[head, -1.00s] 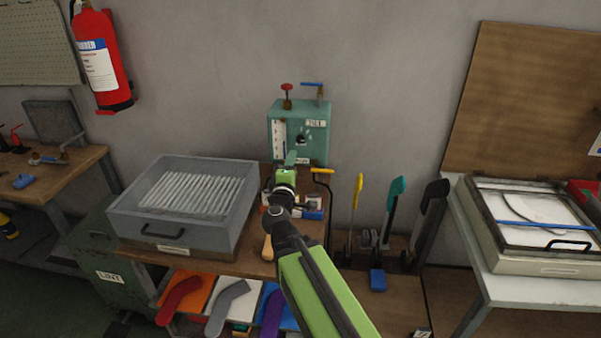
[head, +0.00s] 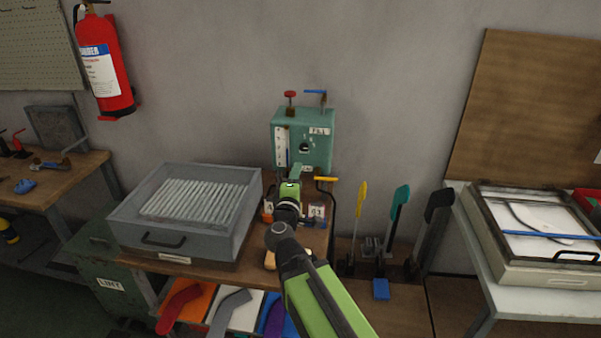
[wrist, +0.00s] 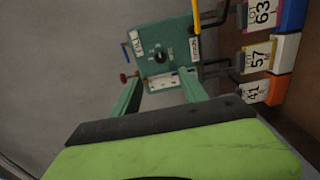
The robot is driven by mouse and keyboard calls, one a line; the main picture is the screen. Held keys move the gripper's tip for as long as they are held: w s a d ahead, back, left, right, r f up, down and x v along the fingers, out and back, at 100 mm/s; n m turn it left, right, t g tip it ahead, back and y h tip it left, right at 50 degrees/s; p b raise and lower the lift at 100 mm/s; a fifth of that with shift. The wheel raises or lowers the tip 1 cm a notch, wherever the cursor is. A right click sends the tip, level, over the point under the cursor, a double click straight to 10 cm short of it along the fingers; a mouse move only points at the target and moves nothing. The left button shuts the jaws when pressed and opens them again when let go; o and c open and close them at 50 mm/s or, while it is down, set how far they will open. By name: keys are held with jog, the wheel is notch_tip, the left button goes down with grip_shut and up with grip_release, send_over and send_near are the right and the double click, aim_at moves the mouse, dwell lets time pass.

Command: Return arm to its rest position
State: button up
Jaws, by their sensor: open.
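My gripper (head: 297,172) is at the end of my green and black arm, in front of the teal box (head: 303,140) at the back of the middle bench. In the wrist view my two green fingers (wrist: 163,95) are spread apart with nothing between them. The teal box (wrist: 163,50) shows sideways beyond them, with its dial and labels. My arm reaches in from the bottom of the head view and hides part of the bench.
A grey tray (head: 152,235) with white rods stands left of my arm. Numbered blocks (wrist: 259,57) sit near my gripper. A framed case (head: 540,262) is on the right table.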

jog(key=w+d+m+g+h+p, duration=0.2)
jog(key=d+m+g+h+p, duration=0.25)
jog(key=d, duration=1.55)
jog(key=s+d+f+m+g+h+p, duration=0.1)
jog(key=s+d+f+m+g, duration=0.1)
jog(key=d+f+m+g, duration=0.3)
jog(key=s+d+f+m+p, duration=0.1)
jog(key=s+d+m, duration=0.2)
jog(key=d, duration=0.3)
jog(key=s+a+f+m+g+y, duration=0.2)
jog(key=s+a+f+g+y, duration=0.1)
jog(key=s, duration=0.4)
jog(key=s+a+f+m+g+y, duration=0.2)
jog(key=s+a+f+g+y, duration=0.2)
jog(key=s+a+f+g, duration=0.1)
notch_tip(320, 180, down, 3)
jog(key=s+a, duration=0.1)
jog(key=s, duration=0.1)
jog(key=shift+s, duration=0.4)
jog(key=shift+a+r+g, duration=0.1)
jog(key=shift+a+g, duration=0.05)
jog(key=shift+g, duration=0.1)
